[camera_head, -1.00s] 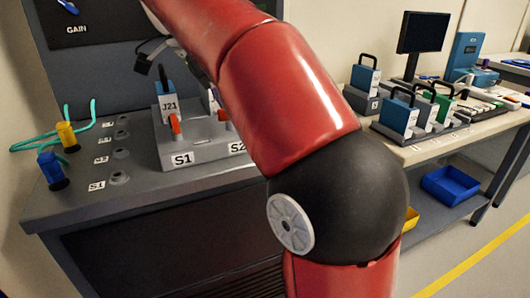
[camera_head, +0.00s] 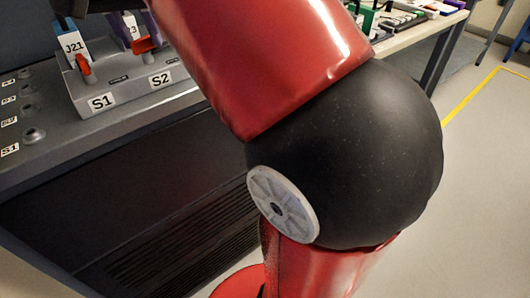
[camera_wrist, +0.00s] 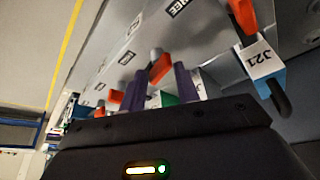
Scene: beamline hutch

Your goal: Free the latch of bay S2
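The S2 latch, an orange lever (camera_head: 146,44), stands above the S2 label (camera_head: 160,79) on the grey holder (camera_head: 125,90). In the wrist view the orange lever (camera_wrist: 160,68) shows with a grey piece at its end. My gripper (camera_wrist: 160,80) appears open, with a slim purple finger on each side of that lever; I cannot tell whether they touch it. A white-labelled module (camera_head: 133,22) sits in S2, largely hidden by my arm and gripper. Beside it, module J21 (camera_head: 72,45) sits in S1 with its own orange latch (camera_head: 83,64); it also shows in the wrist view (camera_wrist: 262,60).
My red and black arm covers the middle of the head view. Empty round sockets (camera_head: 33,134) line the bench left of the holder. A second bench (camera_head: 425,42) with small items stands at the back right. The floor (camera_head: 480,170) at right is clear.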

